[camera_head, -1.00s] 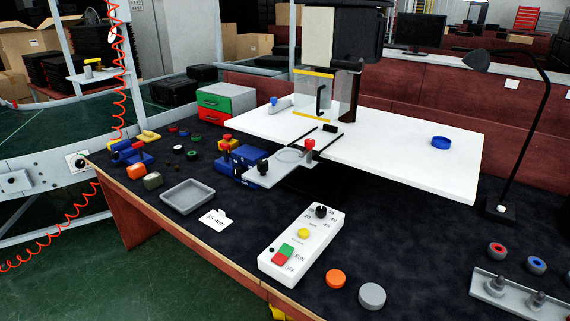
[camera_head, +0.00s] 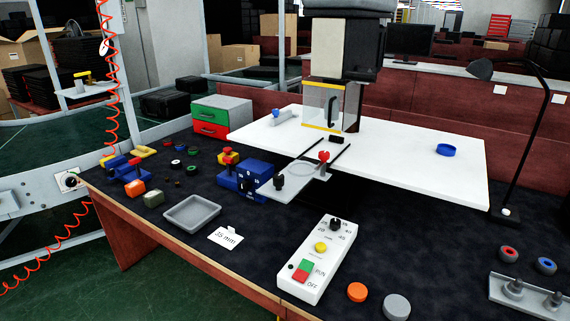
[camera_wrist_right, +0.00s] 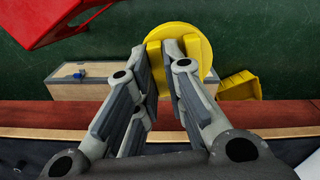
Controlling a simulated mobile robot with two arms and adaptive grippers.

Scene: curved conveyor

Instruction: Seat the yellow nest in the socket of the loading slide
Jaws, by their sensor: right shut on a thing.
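The yellow nest (camera_wrist_right: 198,38) is a round yellow disc with a raised grip part, seen in the right wrist view. My right gripper (camera_wrist_right: 168,60) is shut on its raised part and holds it over the green floor, beyond the table edge. The loading slide (camera_head: 268,187) is a light plate at the front of the white table in the head view. Its round socket (camera_head: 303,168) shows as a ring in the plate, with a red knob (camera_head: 323,156) and a black knob (camera_head: 279,182) by it. Neither gripper is in the head view.
A white control box (camera_head: 320,262) stands in front of the slide, and a blue device (camera_head: 245,178) stands left of it. A grey tray (camera_head: 192,212) and a card (camera_head: 226,238) lie nearby. A lamp (camera_head: 520,150) stands at right. A yellow bin (camera_wrist_right: 240,86) is on the floor.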

